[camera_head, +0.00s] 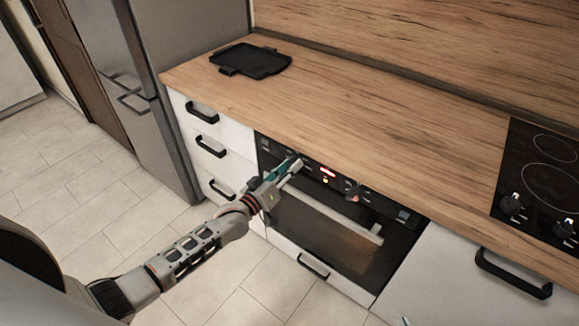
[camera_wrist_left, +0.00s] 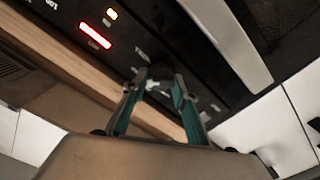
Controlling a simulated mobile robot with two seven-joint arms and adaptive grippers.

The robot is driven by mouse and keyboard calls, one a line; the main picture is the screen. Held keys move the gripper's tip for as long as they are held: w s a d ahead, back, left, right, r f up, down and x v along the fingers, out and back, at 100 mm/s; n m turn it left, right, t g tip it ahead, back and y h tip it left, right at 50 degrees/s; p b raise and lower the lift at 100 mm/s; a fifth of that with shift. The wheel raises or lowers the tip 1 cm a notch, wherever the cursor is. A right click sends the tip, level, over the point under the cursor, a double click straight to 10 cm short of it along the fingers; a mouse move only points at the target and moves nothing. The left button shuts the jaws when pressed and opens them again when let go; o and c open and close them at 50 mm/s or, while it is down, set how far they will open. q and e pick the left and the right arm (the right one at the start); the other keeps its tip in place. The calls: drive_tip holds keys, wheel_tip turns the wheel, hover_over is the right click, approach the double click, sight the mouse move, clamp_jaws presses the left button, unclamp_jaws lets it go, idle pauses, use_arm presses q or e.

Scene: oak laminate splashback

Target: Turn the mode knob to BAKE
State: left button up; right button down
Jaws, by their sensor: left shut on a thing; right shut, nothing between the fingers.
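My left gripper (camera_head: 294,166) is at the left part of the oven's black control panel (camera_head: 313,169). In the left wrist view its teal fingers (camera_wrist_left: 158,88) are shut on a dark knob (camera_wrist_left: 154,74) on the panel. This appears to be the mode knob; the fingers hide much of it, and I cannot read its setting. Small white markings are printed around it, too blurred to make out as BAKE.
A lit red display (camera_head: 328,173) sits beside the held knob, and another knob (camera_head: 353,192) is further right. The oven door handle (camera_head: 340,217) runs below the panel. A black tray (camera_head: 250,60) lies on the wooden worktop (camera_head: 370,120), with a cooktop (camera_head: 545,180) at right.

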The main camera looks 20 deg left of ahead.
use_arm(q)
drive_tip(key=o, duration=1.1)
drive_tip(key=shift+s, duration=0.1)
drive_tip(key=v, duration=1.1)
drive_tip(key=shift+s+a, duration=0.1)
drive_tip(key=shift+s, duration=0.3)
drive_tip(key=s+d+f+m+g+y, duration=0.1)
drive_tip(key=s+f+m+g, duration=0.1)
drive_tip(key=s+f, duration=0.2)
drive_tip(key=s+d+f+m+g+y, duration=0.1)
drive_tip(key=s+f, duration=0.3)
drive_tip(key=s, duration=0.5)
drive_tip(key=s+d+f+m+g+y, duration=0.1)
drive_tip(key=s+f+m+g, duration=0.2)
drive_tip(key=s+f, duration=0.2)
drive_tip(key=shift+s+d, duration=0.15)
drive_tip(key=shift+s, duration=0.55)
drive_tip(key=shift+s+d, duration=0.2)
drive_tip(key=shift+s, duration=0.5)
